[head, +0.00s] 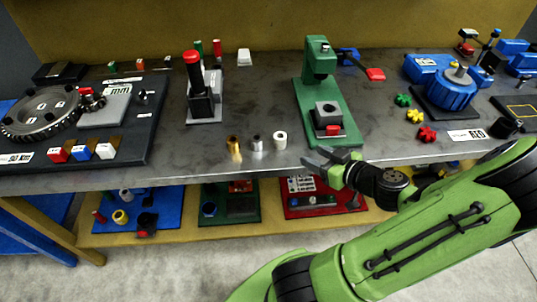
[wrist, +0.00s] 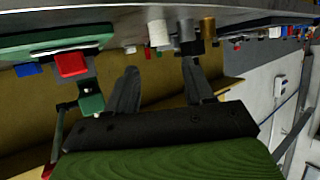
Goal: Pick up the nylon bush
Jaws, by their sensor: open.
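The nylon bush is the short white hollow cylinder (head: 280,140), standing upright near the front edge of the grey bench (head: 190,160). It is at the right end of a row with a steel bush (head: 256,143) and a brass bush (head: 234,146). In the wrist view, which is turned over, the nylon bush (wrist: 157,33) shows beyond the space between my fingers, apart from them. My gripper (head: 318,156) is open and empty, to the right of the bush and nearer the front edge. In the wrist view my gripper (wrist: 159,66) has its two fingers spread.
A green press (head: 318,90) with a red block stands behind and right of the nylon bush. A black and red toggle device (head: 201,95) stands behind left. Green, yellow and red star knobs (head: 415,116) lie right. A lower shelf (head: 185,235) holds coloured trays.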

